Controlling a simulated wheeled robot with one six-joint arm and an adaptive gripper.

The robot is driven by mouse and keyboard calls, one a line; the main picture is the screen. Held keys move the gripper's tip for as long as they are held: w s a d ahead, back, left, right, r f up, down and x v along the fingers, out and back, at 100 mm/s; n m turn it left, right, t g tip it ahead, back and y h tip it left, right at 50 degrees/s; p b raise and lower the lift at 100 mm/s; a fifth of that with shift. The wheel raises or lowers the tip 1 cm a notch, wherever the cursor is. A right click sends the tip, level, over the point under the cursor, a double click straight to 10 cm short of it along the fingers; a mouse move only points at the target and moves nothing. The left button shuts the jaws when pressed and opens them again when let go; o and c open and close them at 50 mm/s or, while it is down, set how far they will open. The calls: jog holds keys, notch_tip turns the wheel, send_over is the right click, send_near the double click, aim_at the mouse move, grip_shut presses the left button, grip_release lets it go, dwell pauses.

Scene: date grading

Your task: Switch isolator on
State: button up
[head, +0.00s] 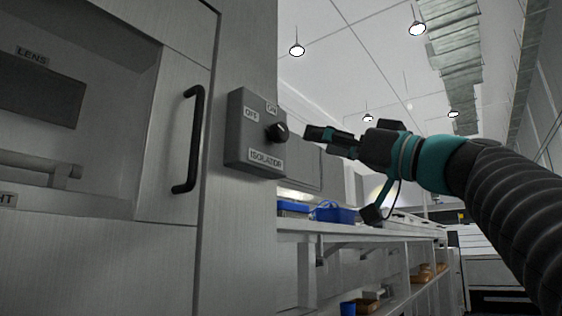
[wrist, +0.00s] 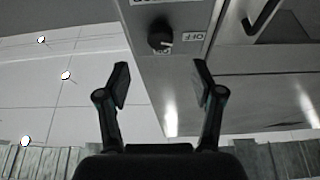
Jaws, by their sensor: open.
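The isolator (head: 236,150) is a grey box on the cabinet's side panel, labelled OFF at left, ON at upper right and ISOLATOR below. Its black rotary knob (head: 277,132) sticks out from the front. In the wrist view, turned upside down, the knob (wrist: 159,36) is beyond the fingertips, roughly centred between them, with the OFF label to its right. I cannot tell for sure which label the knob points to. My gripper (head: 312,133) is just right of the knob in the head view, apart from it. In the wrist view my gripper (wrist: 161,80) is open and empty.
A black bar handle (head: 188,140) stands on the cabinet door left of the isolator. A recess labelled LENS (head: 32,55) is further left. A bench (head: 360,228) with blue trays (head: 335,213) lies behind and below. The space around my gripper looks free.

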aim_at(284, 134)
jog(key=p+x, duration=0.3)
jog(key=x, duration=0.7)
jog(key=c, duration=1.1)
